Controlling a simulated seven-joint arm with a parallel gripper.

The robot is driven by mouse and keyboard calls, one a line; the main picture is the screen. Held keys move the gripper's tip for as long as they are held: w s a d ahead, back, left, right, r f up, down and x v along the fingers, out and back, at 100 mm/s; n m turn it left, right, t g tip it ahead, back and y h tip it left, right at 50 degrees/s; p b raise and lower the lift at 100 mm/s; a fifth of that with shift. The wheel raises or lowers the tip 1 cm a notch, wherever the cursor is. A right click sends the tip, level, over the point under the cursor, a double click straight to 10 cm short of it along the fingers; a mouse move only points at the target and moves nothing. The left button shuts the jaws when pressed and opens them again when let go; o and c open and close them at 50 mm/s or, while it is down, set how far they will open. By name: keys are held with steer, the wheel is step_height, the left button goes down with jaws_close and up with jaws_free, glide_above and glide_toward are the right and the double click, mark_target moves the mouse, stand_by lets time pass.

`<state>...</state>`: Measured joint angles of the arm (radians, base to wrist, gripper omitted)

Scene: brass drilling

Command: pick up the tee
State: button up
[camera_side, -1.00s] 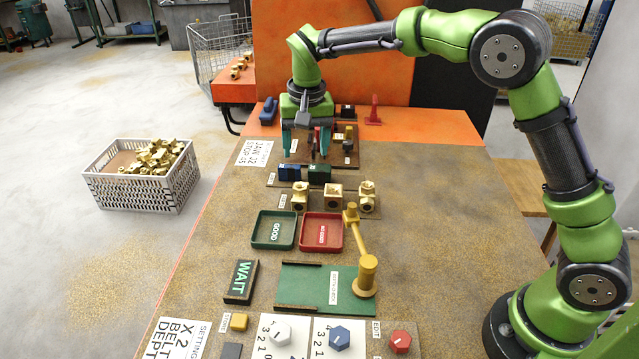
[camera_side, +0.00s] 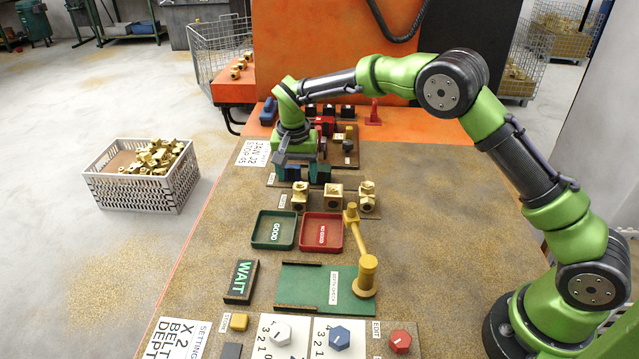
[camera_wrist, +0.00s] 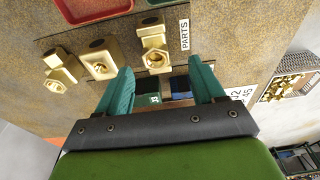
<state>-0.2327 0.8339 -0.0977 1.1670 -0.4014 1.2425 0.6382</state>
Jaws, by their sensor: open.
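Three brass fittings stand in a row on the parts board: a left one (camera_side: 300,196), a middle one (camera_side: 333,196) and a right one (camera_side: 367,197). In the wrist view the same row is mirrored, with the fittings at right (camera_wrist: 154,50), middle (camera_wrist: 98,62) and left (camera_wrist: 60,74). I cannot tell for certain which is the tee. My gripper (camera_side: 303,174) is open and empty, behind the left fitting in the side view. In the wrist view its teal fingers (camera_wrist: 164,82) point toward the right-hand fitting, apart from it.
Blue and green blocks (camera_wrist: 179,86) show between my fingers. A green tray (camera_side: 274,246) and a red tray (camera_side: 321,249) lie in front of the parts. A yellow post with an arm (camera_side: 366,273) stands at front right. The mat to the right is clear.

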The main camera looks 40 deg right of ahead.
mark_target(300, 186)
steer(key=shift+d+f, duration=0.2)
steer(key=shift+f, duration=1.2)
steer(key=shift+d+f, duration=0.2)
steer(key=shift+f, duration=1.15)
steer(key=shift+c, duration=0.5)
steer(key=shift+w+r, duration=0.1)
steer(key=shift+r, duration=0.05)
jaws_close()
